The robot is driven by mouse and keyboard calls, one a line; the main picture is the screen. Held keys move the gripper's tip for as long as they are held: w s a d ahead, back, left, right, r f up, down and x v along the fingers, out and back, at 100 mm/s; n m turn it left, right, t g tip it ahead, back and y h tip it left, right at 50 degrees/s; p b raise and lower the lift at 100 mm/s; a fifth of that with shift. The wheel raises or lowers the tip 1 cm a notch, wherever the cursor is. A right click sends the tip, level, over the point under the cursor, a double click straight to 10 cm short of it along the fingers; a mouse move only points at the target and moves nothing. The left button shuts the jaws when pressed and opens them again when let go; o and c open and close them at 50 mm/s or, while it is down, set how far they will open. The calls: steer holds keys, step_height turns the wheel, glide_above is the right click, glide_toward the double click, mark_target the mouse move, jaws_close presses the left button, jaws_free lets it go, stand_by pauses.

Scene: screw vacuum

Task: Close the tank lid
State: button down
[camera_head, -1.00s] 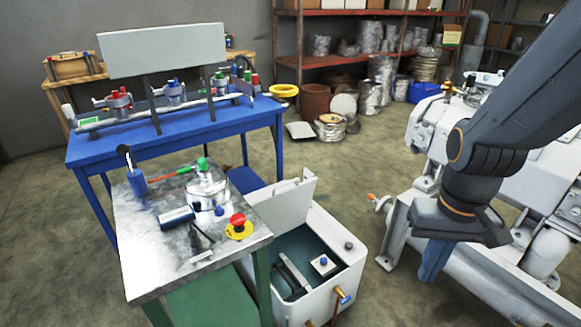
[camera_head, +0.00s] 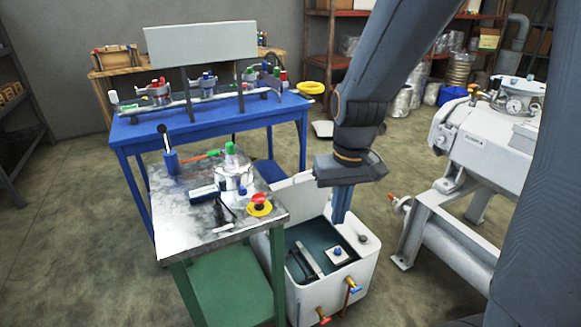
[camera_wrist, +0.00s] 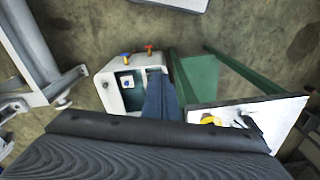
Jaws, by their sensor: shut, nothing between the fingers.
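The white tank (camera_head: 352,280) stands on the floor right of the metal-topped table. Its lid (camera_head: 296,200) stands open, raised at the tank's back, and the gripper hides part of its right side. Inside are a dark interior, a grey bar and a small white block with a blue knob (camera_head: 337,252). My gripper (camera_head: 341,218) points down with its blue fingers shut and empty. In the head view it overlaps the tank's back right, beside the lid; touching cannot be told. The wrist view shows the fingers (camera_wrist: 161,98) in front of the tank (camera_wrist: 104,88).
The metal-topped table (camera_head: 180,228) with a red stop button (camera_head: 259,202) stands left of the tank. Blue and red valves (camera_head: 354,288) stick out of the tank's front. A white pump machine (camera_head: 480,150) stands to the right. A blue workbench (camera_head: 215,122) is behind.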

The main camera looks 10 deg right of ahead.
steer(key=w+d+f+n+t+y+p, duration=0.1)
steer(key=w+f+n+t, duration=0.15)
steer(key=w, duration=3.55)
steer(key=shift+n+t, duration=0.35)
steer(key=shift+w+f+p, duration=0.15)
steer(key=shift+f+p, duration=0.8)
steer(key=shift+f, duration=1.35)
steer(key=shift+w+f+p, duration=0.1)
steer(key=shift+f+p, duration=0.8)
steer(key=shift+f, duration=1.4)
steer(key=shift+s+d+f, duration=0.1)
